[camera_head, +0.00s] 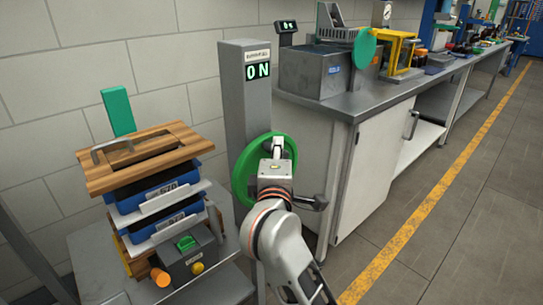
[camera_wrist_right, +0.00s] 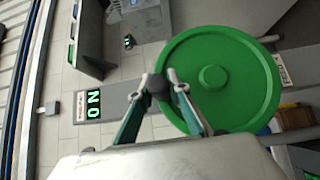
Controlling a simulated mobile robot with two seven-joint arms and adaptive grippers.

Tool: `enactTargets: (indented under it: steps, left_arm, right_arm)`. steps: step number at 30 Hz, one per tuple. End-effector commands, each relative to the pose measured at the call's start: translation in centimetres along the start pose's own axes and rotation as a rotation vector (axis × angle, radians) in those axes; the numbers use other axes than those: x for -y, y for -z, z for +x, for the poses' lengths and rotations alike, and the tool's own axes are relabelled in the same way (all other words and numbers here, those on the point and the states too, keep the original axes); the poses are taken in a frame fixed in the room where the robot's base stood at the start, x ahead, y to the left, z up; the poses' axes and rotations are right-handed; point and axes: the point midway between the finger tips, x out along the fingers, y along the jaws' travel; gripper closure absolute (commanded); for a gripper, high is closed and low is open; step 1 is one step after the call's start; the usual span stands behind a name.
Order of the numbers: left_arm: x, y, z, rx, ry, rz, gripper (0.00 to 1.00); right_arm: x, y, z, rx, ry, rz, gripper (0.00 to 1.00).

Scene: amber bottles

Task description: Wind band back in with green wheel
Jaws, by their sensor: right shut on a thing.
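The green wheel (camera_head: 242,172) stands on the side of a grey post (camera_head: 248,95) whose display reads ON. In the right wrist view the wheel (camera_wrist_right: 232,88) is a broad green disc with a round hub, and a dark knob (camera_wrist_right: 157,88) shows at its rim. My right gripper (camera_head: 278,146) is in front of the wheel. In the wrist view its fingertips close around the dark knob from both sides. The gripper and wrist hide part of the wheel in the head view. I cannot make out a band. My left gripper is not in view.
On the left, a stack of blue trays (camera_head: 160,192) with a wooden lid (camera_head: 145,160) stands on a grey table, with a small control box (camera_head: 188,262) in front. A metal bench (camera_head: 350,105) with machines runs along the right. The floor right of the yellow line (camera_head: 425,208) is clear.

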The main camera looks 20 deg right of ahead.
Motion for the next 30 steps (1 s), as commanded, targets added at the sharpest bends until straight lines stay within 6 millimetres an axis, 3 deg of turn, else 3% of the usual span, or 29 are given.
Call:
enactTargets:
  steps: [23, 24, 25, 26, 30]
  left_arm:
    - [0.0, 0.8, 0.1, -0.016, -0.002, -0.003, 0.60]
    - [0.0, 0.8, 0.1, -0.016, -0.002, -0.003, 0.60]
    - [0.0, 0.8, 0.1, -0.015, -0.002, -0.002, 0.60]
    - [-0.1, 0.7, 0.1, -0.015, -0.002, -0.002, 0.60]
    - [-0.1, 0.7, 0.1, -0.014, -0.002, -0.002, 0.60]
  right_arm:
    - [-0.4, -0.9, 0.8, 0.005, -0.008, -0.003, 1.00]
    - [-0.4, -0.9, 0.8, 0.005, -0.008, -0.003, 0.78]
    - [-0.4, -0.9, 0.8, 0.005, -0.008, -0.003, 0.71]
    - [-0.4, -0.9, 0.8, 0.005, -0.008, -0.003, 0.66]
    - [-0.3, -0.8, 0.7, 0.003, -0.005, -0.003, 0.66]
